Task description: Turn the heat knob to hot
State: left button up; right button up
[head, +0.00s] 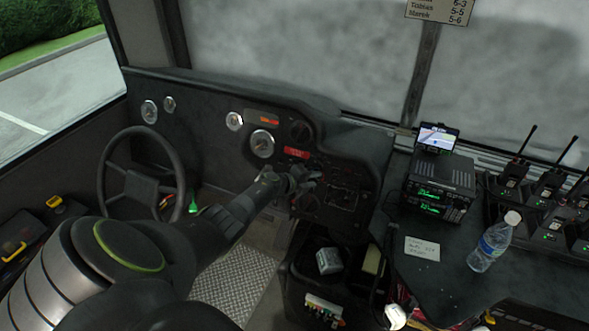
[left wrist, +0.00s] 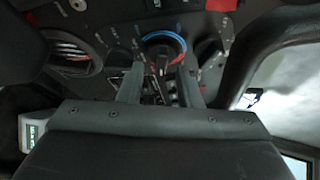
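The heat knob (left wrist: 162,62) is a dark dial with a ring around it in the left wrist view. The ring is blue along the top, with red at its lower right. I cannot read the knob's exact setting. My left gripper (left wrist: 163,66) is open, with one finger on each side of the knob and gaps still showing. In the head view my left gripper (head: 308,182) is at the dark dashboard panel (head: 345,160), and the knob is hard to make out there.
A steering wheel (head: 140,185) stands to the left. A radio stack (head: 440,185), a water bottle (head: 490,245) and several walkie-talkies (head: 550,185) are on the right-hand counter. Another dash knob (left wrist: 208,50) sits right of the fingers.

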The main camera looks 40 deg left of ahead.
pick_arm(q)
jog(key=p+v, duration=0.7)
jog(key=v, duration=1)
jog(key=shift+d, duration=0.1)
jog(key=s+d+f+n+g+y+b, duration=0.25)
jog(key=s+f+n, duration=0.45)
jog(key=s+f, duration=0.55)
jog(key=s+d+f+n+g+y+b, duration=0.1)
jog(key=s+f+n+g+y+b, duration=0.15)
jog(key=s+f+n, duration=1)
jog(key=s+d+f+n+g+b, duration=0.1)
jog(key=s+d+f+g, duration=0.2)
jog(key=s+d+f, duration=0.3)
jog(key=s+d+f+n+g+h+b, duration=0.1)
jog(key=s+d+f+g, duration=0.2)
jog(key=s+d+f, duration=0.3)
jog(key=s+f, duration=0.4)
jog(key=s, duration=0.5)
jog(key=shift+s+d+f+n+g, duration=0.2)
jog(key=shift+f+n+g, duration=0.1)
jog(key=shift+f+n, duration=0.1)
